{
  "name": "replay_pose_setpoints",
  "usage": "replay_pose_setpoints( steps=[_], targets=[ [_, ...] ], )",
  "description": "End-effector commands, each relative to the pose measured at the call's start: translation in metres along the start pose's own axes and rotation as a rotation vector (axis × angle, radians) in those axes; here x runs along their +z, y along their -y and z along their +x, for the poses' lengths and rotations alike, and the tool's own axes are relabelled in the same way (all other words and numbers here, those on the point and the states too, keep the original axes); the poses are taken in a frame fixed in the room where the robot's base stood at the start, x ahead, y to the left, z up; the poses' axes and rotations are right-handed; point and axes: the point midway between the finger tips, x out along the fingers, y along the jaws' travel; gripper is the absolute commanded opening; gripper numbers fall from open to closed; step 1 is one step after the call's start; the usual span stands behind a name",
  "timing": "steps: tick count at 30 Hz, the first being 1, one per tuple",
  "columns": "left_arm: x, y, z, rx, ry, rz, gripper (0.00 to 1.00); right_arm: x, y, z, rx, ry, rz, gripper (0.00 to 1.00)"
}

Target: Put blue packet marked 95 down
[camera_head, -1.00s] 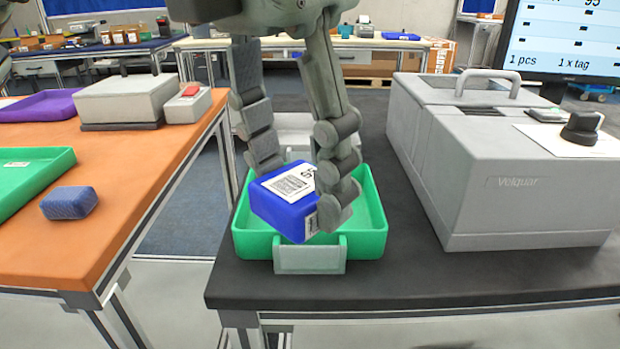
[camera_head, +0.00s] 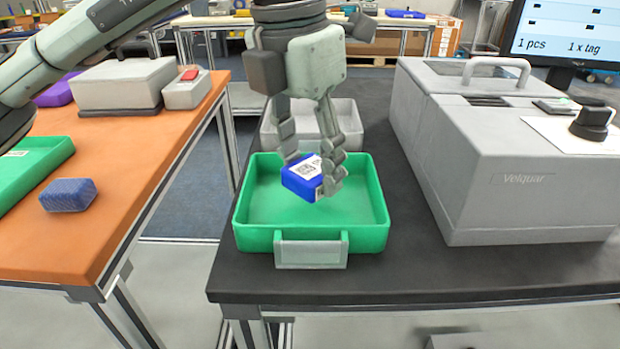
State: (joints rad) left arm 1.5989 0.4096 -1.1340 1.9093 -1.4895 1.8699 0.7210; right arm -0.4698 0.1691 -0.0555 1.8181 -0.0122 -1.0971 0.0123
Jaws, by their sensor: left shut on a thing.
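The blue packet (camera_head: 301,183) has a white printed label on its top. My left gripper (camera_head: 312,172) is shut on it, with one finger on each side. The number on the label is too small to read. My right gripper is not in view.
A grey tray (camera_head: 352,112) stands just behind the green one. A large grey machine (camera_head: 540,200) stands to the right. On the orange table at left are a blue block (camera_head: 68,195) and another green tray (camera_head: 28,172). The green tray's front and left floor is clear.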

Motion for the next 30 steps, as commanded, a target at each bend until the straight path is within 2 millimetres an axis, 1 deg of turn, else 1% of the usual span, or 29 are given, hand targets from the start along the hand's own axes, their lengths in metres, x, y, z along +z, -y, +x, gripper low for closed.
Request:
replay_pose_setpoints(
  steps=[4, 7, 10, 16, 21, 22, 27, 30],
  targets=[
    [-0.004, 0.0, 0.022, -0.002, -0.004, -0.001, 0.14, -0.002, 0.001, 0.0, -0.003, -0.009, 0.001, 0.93],
    [-0.005, 0.001, 0.031, -0.002, -0.001, -0.001, 0.14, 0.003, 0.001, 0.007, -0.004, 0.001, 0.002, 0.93],
    [-0.005, 0.001, 0.032, -0.001, 0.001, -0.002, 0.14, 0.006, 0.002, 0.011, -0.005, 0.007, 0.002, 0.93],
    [-0.005, 0.001, 0.034, -0.001, 0.0, -0.002, 0.14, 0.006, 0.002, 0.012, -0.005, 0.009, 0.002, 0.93],
    [-0.006, 0.001, 0.035, -0.001, 0.0, -0.002, 0.14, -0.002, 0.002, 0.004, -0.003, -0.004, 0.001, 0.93],
    [-0.006, 0.001, 0.035, -0.001, 0.0, -0.002, 0.49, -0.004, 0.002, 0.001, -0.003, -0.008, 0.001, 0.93],
    [-0.006, 0.001, 0.035, -0.001, 0.0, -0.002, 0.68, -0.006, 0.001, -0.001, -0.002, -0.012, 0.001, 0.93],
    [-0.006, 0.001, 0.035, -0.001, 0.0, -0.002, 0.68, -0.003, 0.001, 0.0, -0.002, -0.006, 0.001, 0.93]
  ],
)
